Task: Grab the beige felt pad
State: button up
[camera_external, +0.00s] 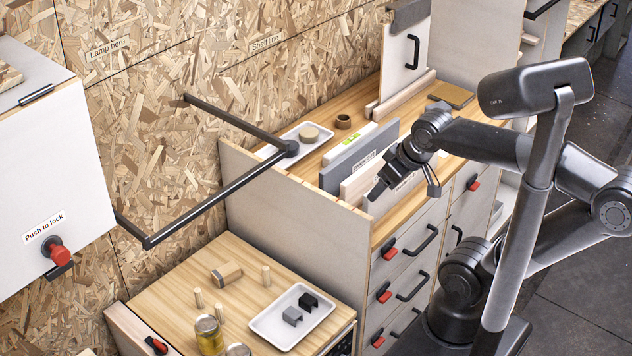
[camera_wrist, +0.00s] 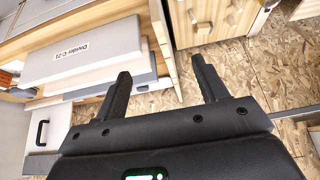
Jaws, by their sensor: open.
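A round beige disc (camera_external: 308,134), which looks like the felt pad, lies in a white tray (camera_external: 284,151) on the upper wooden counter, near the chipboard wall. My gripper (camera_external: 405,188) is above the front edge of that counter, beside the upright divider panels, to the right of and nearer the camera than the disc. In the wrist view my gripper (camera_wrist: 161,67) is open, with nothing between its fingers. The disc cannot be made out in the wrist view.
Upright divider panels (camera_external: 347,160) stand between my gripper and the tray; one labelled panel (camera_wrist: 82,52) shows in the wrist view. A black bar (camera_external: 215,200) reaches over the counter's left end. A small brown ring (camera_external: 343,121) and a flat tan piece (camera_external: 451,94) lie farther along.

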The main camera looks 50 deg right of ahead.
jog(key=w+d+r+m+g+y, duration=0.1)
jog(key=w+d+r+m+y, duration=0.2)
jog(key=w+m, duration=0.65)
jog(key=m+g+h, duration=0.2)
jog(key=m+h, duration=0.2)
jog(key=m, duration=2.5)
send_over(309, 132)
jog(key=s, duration=0.3)
jog(key=s+a+f+x, duration=0.1)
jog(key=s+x, duration=0.1)
jog(key=x, duration=0.8)
jog(key=shift+t, duration=0.3)
jog(key=x, duration=1)
jog(key=shift+s+a+f, duration=0.15)
jog(key=shift+a+f, duration=0.1)
jog(key=c, duration=0.7)
jog(key=shift+c, duration=0.2)
jog(key=shift+r, duration=0.15)
